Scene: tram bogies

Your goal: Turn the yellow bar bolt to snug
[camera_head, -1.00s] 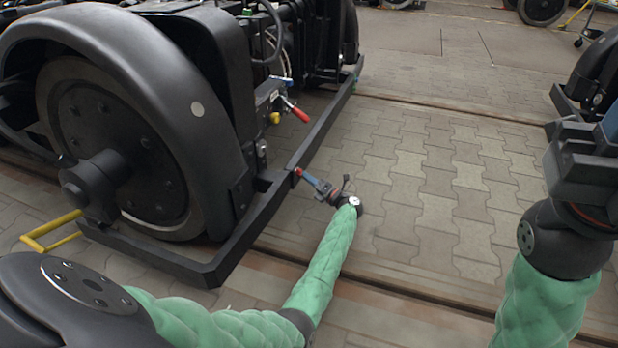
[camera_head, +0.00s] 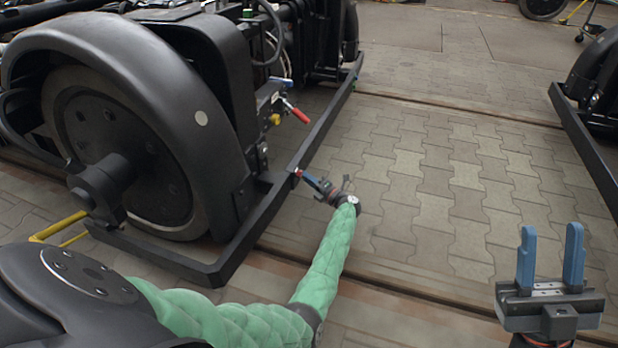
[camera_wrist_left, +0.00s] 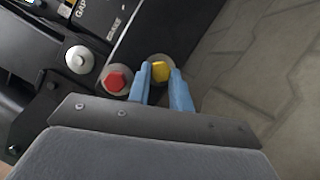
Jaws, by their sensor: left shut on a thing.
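The yellow bar bolt (camera_wrist_left: 160,70) sits in a dark round seat on the black bar. My left gripper (camera_head: 305,176) reaches the outer side of the bogie's black bar (camera_head: 274,209) in the head view. In the left wrist view the blue fingers of my left gripper (camera_wrist_left: 165,82) are shut on the yellow bolt, one on either side of its head. A red bolt (camera_wrist_left: 117,80) is close beside the left finger. My right gripper (camera_head: 550,262) is open and empty, fingers pointing up, at the lower right of the head view.
A pale grey bolt (camera_wrist_left: 79,58) stands left of the red one. The bogie wheel (camera_head: 140,150) and a red-handled lever (camera_head: 296,112) are behind the bar. A yellow handle (camera_head: 58,227) is at lower left. Open paving (camera_head: 440,180) lies to the right, before another bogie (camera_head: 598,95).

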